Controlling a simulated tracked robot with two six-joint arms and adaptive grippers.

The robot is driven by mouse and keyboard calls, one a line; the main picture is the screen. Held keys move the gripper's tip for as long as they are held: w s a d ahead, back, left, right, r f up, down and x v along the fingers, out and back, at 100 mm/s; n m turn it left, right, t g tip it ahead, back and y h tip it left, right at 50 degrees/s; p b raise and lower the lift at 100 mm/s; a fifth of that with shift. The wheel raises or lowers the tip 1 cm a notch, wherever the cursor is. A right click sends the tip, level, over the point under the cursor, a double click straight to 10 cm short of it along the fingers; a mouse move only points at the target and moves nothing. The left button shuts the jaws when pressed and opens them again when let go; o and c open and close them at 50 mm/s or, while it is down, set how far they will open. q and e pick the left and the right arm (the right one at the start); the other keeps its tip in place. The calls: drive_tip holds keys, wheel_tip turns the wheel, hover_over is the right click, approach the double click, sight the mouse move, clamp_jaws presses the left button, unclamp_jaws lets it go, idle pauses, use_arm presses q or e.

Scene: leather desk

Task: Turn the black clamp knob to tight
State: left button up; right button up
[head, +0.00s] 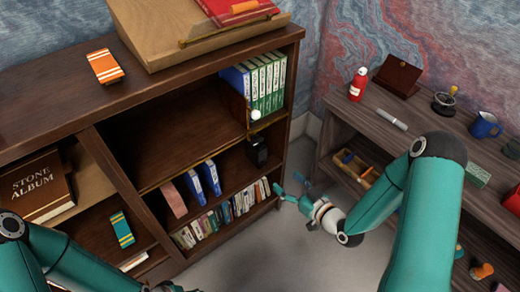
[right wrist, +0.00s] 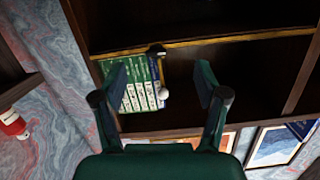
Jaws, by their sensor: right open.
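A small black fitting (head: 257,150) sits at the right end of the shelf edge below the green books, and it also shows on the brass rail in the right wrist view (right wrist: 156,50). It looks like the clamp, but its knob and setting are too small to make out. A white ball (head: 255,114) is close by, in front of the books; the right wrist view shows it too (right wrist: 164,93). My right gripper (head: 290,187) is open and empty, apart from the bookcase. In its wrist view, the fitting and ball appear between the spread fingers (right wrist: 162,78). My left gripper's fingers are out of view.
Green and white books (head: 265,82) stand on the upper shelf of the bookcase (head: 190,132). Blue binders (head: 203,183) and small books stand lower.

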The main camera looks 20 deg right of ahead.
wheel_tip(320, 180, up, 2)
drive_tip(key=d+r+t, duration=0.1)
drive_tip(key=d+t, duration=0.1)
drive_tip(key=p, duration=0.2)
approach(259, 142)
drive_tip(key=shift+n+y, duration=0.4)
drive_tip(key=x, duration=0.9)
drive_tip(key=shift+w+f, duration=0.15)
drive_tip(key=shift+w, duration=0.2)
drive_tip(key=shift+d, duration=0.1)
drive_tip(key=c, duration=1.2)
